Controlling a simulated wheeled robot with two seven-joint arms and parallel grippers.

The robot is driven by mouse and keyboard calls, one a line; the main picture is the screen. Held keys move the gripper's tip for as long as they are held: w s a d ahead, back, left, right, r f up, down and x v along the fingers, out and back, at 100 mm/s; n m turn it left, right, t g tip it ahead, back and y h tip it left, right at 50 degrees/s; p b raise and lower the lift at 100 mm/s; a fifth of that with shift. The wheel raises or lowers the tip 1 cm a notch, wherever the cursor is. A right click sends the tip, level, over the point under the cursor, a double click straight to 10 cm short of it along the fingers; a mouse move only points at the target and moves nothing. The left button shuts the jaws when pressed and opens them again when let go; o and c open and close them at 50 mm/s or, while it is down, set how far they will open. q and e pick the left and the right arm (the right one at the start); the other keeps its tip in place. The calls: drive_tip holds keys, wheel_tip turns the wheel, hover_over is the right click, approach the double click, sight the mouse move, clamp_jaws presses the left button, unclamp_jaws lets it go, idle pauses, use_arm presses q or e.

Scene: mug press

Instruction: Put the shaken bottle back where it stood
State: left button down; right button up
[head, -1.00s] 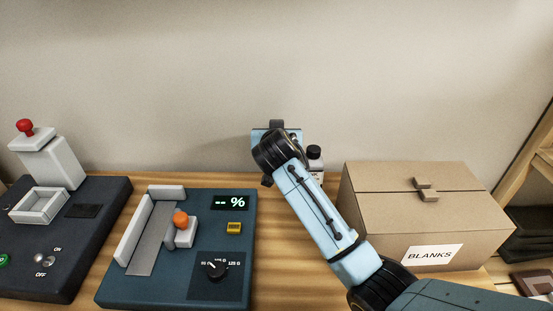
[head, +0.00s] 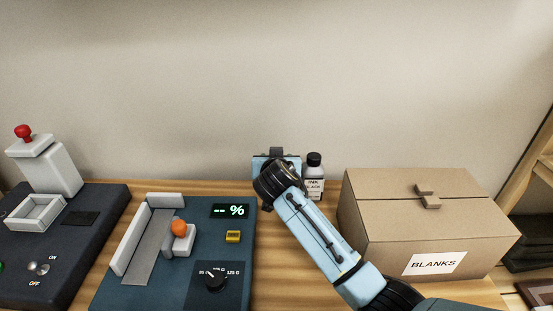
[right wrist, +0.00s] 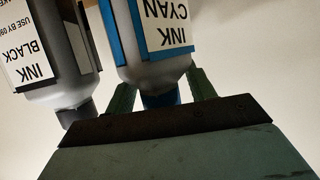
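The cyan ink bottle (right wrist: 158,72) is in the right wrist view, its white label reading INK CYAN and its blue cap towards my palm. My right gripper (right wrist: 162,90) has a green finger on each side of it and appears shut on it. In the head view my right gripper (head: 277,165) is at the back of the table; the arm hides its fingers and the cyan bottle. Whether the bottle touches the table cannot be seen. My left gripper is not in view.
The black ink bottle (head: 314,178) stands just right of my right gripper; it also shows in the right wrist view (right wrist: 50,60), close beside the cyan one. A BLANKS carton (head: 430,215) stands to the right. A blue control panel (head: 150,290) and a dark press (head: 80,250) are left.

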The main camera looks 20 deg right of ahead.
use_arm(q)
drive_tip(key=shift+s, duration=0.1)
use_arm(e)
drive_tip(key=shift+r, duration=0.1)
drive_tip(key=shift+s+a+r, duration=0.1)
drive_tip(key=shift+s, duration=0.05)
drive_tip(key=p+v, duration=0.1)
drive_tip(key=v, duration=0.3)
drive_tip(key=shift+s+a, duration=0.1)
drive_tip(key=shift+s, duration=0.1)
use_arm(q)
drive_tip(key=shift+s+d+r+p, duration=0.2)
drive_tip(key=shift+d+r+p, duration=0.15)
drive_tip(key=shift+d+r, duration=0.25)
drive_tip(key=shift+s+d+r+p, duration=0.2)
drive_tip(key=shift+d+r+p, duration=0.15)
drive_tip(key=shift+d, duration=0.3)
use_arm(e)
drive_tip(key=v, duration=0.7)
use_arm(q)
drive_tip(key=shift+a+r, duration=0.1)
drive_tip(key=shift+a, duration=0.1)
use_arm(e)
drive_tip(key=shift+s+r, duration=0.1)
